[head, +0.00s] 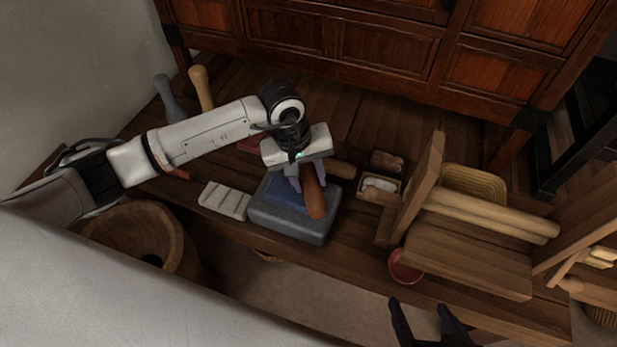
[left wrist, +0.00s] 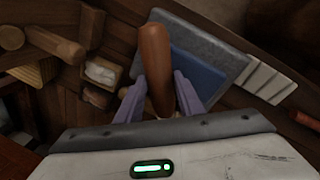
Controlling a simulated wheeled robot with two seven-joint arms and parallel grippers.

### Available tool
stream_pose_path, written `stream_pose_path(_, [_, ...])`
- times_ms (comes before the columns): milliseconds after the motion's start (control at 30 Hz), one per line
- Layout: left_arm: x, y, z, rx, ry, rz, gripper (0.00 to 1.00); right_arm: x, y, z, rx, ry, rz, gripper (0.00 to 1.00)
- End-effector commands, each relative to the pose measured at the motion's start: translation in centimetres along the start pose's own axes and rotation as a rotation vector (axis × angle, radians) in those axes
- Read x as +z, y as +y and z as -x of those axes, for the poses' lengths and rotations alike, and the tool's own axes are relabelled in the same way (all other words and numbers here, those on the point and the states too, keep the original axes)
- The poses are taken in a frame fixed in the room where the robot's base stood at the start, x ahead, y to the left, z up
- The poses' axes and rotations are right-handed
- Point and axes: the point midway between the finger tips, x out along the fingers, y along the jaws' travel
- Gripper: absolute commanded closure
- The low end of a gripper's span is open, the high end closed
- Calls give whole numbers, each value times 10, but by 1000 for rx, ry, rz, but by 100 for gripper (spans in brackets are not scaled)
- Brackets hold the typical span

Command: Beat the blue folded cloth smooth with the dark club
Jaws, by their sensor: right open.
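The blue folded cloth (head: 286,196) lies on a grey stone block (head: 290,223) on the low wooden bench. It also shows in the left wrist view (left wrist: 200,77). My left gripper (head: 308,184) is above the block, its fingers closed on both sides of the reddish-brown dark club (head: 315,200). In the left wrist view the club (left wrist: 156,60) sticks out between the fingertips and passes over the cloth's edge. I cannot tell whether the club touches the cloth. My right gripper (head: 430,322) is at the lower edge of the head view, empty, its dark fingers apart.
A grey club (head: 168,97) and a pale club (head: 201,88) stand at the back left. A ridged pale slab (head: 225,199) lies left of the block. Small boxes (head: 380,188), a wooden frame (head: 470,258) and a red bowl (head: 405,267) are to the right.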

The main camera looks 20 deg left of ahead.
Motion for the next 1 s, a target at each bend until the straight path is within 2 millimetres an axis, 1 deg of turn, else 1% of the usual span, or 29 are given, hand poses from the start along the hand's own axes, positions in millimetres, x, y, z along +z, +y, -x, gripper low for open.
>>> stream_pose_path(33, [0,0,0,1,0,0,82,0,0,0,0,1,1,29])
stream_pose_path(133, [0,1,0,1,0,-1,99,-1,0,0,0,2,1,29])
stream_pose_path(167, [0,1,1,1,0,-1,100,-1,0,0,0,2,1,29])
stream_pose_path(267, [-1,2,6,2,2,-1,100,-4,0,3,0,2,2,29])
stream_pose_path(533, [-2,8,37,2,3,-1,100,-18,-3,14,0,3,2,29])
stream_pose_path(933, [-1,8,38,2,1,-1,100,-18,-2,14,0,5,7,29])
stream_pose_path(1000, [-1,8,38,2,1,-1,100,-13,-1,12,3,-4,19,29])
